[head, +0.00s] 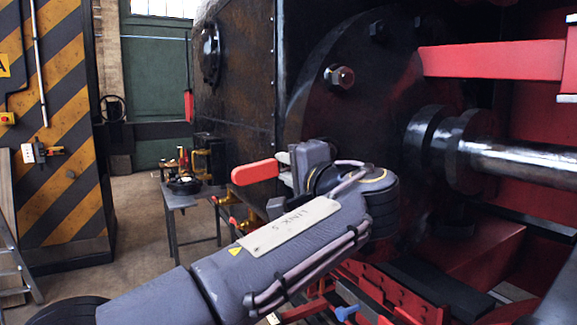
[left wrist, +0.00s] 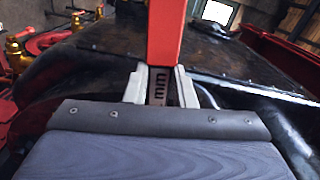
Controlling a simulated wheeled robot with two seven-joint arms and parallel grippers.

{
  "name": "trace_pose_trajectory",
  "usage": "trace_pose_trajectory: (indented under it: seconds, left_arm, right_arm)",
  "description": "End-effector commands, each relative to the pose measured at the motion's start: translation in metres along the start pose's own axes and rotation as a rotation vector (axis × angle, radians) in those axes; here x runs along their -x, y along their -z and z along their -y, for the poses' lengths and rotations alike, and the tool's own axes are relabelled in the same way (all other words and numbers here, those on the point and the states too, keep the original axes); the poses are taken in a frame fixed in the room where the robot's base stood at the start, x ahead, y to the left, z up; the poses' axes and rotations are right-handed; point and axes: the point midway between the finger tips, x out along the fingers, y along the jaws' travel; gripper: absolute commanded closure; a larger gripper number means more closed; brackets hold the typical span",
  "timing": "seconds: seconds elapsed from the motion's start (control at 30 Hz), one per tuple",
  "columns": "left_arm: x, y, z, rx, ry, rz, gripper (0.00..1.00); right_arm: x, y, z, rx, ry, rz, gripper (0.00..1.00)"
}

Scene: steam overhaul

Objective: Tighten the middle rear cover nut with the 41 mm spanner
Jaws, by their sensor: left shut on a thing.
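The spanner (head: 255,172) has a red grip, and its red end sticks out to the left of my left gripper (head: 285,178). In the left wrist view the spanner (left wrist: 163,40) stands between the two pale fingers (left wrist: 158,88), which are shut on it; the letters "mm" show on its steel. Its jaw is hidden in the head view. The round black cylinder cover (head: 325,115) is behind my left arm. A bright nut (head: 341,77) sits on its upper left, apart from the gripper. My wrist hides part of the cover, so I cannot tell whether the middle rear nut is there.
A steel piston rod (head: 520,160) and a red bar (head: 490,60) stand to the right of the cover. Red framework (head: 400,300) lies below my arm. A small table (head: 180,200) with tools stands at the left, beside open floor.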

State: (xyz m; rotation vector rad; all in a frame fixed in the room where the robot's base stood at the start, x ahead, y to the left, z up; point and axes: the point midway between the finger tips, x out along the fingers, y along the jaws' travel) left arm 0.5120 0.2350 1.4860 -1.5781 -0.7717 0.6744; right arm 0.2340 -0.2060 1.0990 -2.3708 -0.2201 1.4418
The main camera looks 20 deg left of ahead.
Motion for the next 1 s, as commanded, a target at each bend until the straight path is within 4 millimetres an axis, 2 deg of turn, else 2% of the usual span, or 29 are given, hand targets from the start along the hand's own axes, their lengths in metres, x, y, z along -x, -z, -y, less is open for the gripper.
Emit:
trace_pose_trajectory:
  seconds: [0.03, 0.43, 0.77, 1.0]
  left_arm:
    - [0.0, 0.0, 0.005, -0.01, 0.003, 0.0, 1.0]
    - [0.0, 0.0, 0.005, -0.026, 0.004, 0.0, 1.0]
    - [0.0, 0.001, 0.019, -0.139, 0.005, 0.0, 1.0]
    - [0.0, 0.001, 0.018, -0.153, 0.006, 0.0, 1.0]
  right_arm:
    - [0.004, 0.002, 0.002, 0.0, 0.0, 0.0, 0.64]
    - [0.004, 0.002, 0.002, 0.0, 0.0, 0.0, 0.64]
    - [0.023, 0.011, 0.01, 0.0, 0.0, 0.0, 0.64]
    - [0.022, 0.011, 0.01, 0.0, 0.0, 0.0, 0.64]
